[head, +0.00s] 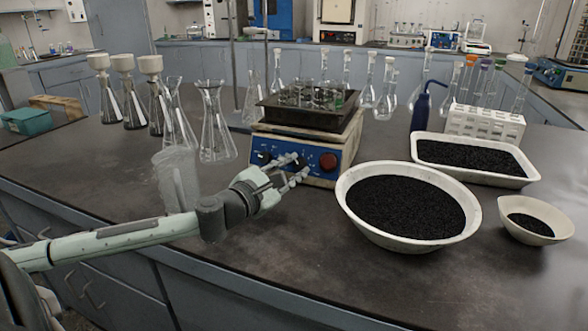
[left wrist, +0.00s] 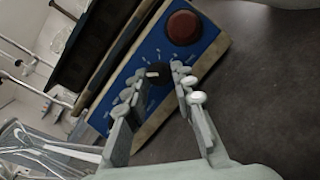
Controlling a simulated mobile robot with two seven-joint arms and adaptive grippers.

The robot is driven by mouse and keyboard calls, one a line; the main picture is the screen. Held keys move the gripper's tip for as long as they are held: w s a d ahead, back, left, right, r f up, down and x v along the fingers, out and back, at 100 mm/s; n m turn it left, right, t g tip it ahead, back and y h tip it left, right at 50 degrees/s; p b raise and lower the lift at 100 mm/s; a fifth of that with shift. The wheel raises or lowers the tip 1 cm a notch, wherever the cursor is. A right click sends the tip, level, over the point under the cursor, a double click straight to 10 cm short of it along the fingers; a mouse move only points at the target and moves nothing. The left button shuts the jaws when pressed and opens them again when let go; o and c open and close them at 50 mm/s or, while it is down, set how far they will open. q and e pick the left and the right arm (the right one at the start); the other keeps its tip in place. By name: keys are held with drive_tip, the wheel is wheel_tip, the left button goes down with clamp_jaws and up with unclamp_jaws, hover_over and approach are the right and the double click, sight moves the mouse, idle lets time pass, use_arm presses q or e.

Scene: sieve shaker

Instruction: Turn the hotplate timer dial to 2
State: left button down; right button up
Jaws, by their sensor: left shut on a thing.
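The hotplate (head: 309,181) stands on the bench, its blue front panel (head: 312,157) facing me. A dark dial (head: 263,158) is at the panel's left and a large red knob (head: 328,160) at its right. My left gripper (head: 295,165) reaches the panel between these two. In the left wrist view my fingers (left wrist: 156,88) are shut on a dark dial (left wrist: 158,73) with a white mark, around which are pale scale ticks. The red knob (left wrist: 183,28) is beyond it. The dial's numbers are too small to read, and my fingers hide part of the panel.
A dark tray of glassware (head: 307,108) sits on the hotplate. Glass flasks (head: 213,135) and a clear beaker (head: 176,180) stand left. A big bowl of black grains (head: 370,222) is close on the right, with a white tray (head: 478,179) behind it. The front bench is clear.

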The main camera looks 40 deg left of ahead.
use_arm(q)
drive_tip(key=m+h, duration=0.1)
drive_tip(key=m, duration=0.1)
drive_tip(key=m+g+h, duration=0.1)
drive_tip(key=m, duration=0.2)
drive_tip(key=shift+a+r, duration=0.1)
drive_tip(key=shift+a, duration=0.05)
drive_tip(key=shift+r+m+g+h, duration=0.15)
drive_tip(key=shift+m+g, duration=0.25)
drive_tip(key=shift+m, duration=0.6)
drive_tip(key=shift+m+g+h, duration=0.25)
drive_tip(key=shift+m+g, duration=0.15)
drive_tip(key=shift+m, duration=0.6)
drive_tip(key=c, duration=1.3)
unclamp_jaws()
drive_tip(key=shift+o, duration=0.2)
drive_tip(key=shift+r, duration=0.1)
